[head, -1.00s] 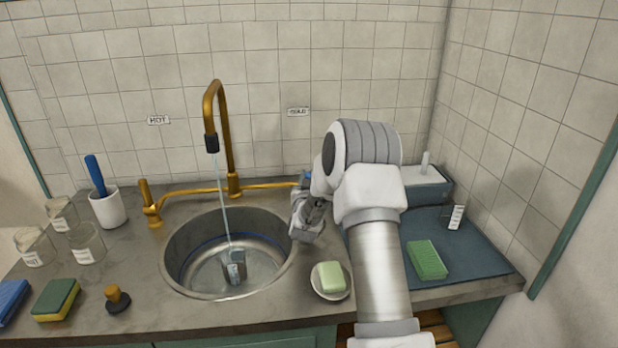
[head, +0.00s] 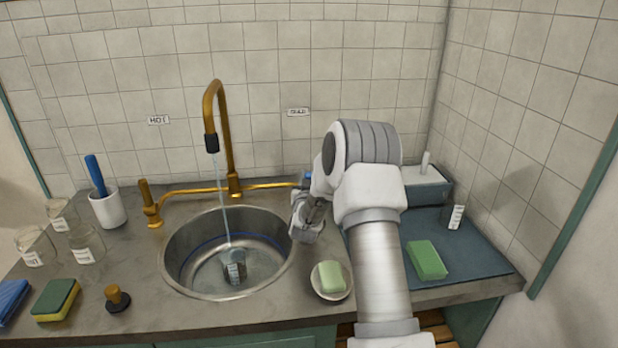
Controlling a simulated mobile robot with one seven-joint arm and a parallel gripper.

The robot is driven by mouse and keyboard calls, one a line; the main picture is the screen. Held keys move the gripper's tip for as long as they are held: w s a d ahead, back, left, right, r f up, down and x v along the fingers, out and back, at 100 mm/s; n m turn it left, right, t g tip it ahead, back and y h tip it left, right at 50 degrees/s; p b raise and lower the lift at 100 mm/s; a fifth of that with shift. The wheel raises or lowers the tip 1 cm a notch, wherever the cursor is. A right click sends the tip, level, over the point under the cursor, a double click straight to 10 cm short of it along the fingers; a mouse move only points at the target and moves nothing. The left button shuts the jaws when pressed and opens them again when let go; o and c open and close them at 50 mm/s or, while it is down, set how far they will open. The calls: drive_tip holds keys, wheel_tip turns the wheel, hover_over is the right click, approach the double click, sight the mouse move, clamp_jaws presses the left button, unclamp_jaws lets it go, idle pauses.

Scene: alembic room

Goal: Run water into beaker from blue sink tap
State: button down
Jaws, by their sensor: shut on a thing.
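The brass tap (head: 226,140) arches over the round steel sink (head: 177,281), and a thin stream of water (head: 224,205) falls from its dark nozzle. A small glass beaker (head: 235,270) with a marked label stands in the sink under the stream; its fill level is hard to tell. A bit of the blue tap handle (head: 307,178) shows at the right end of the brass pipe, mostly hidden by my arm. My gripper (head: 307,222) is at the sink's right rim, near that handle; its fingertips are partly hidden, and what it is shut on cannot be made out.
A soap dish (head: 345,295) with green soap sits right of the sink. Glass jars (head: 85,243), a white cup (head: 108,209), a sponge (head: 55,299) and a stopper (head: 117,298) stand on the left. A blue mat (head: 478,262) with a green sponge (head: 427,260) lies on the right.

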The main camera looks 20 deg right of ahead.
drive_tip(key=shift+w+g, duration=0.2)
drive_tip(key=shift+g, duration=0.1)
drive_tip(key=c, duration=0.6)
unclamp_jaws()
drive_tip(key=shift+s, duration=0.1)
drive_tip(key=v, duration=1.7)
drive_tip(key=shift+s+d+r+b, duration=0.1)
drive_tip(key=shift+s+b, duration=0.05)
drive_tip(key=shift+b, duration=0.25)
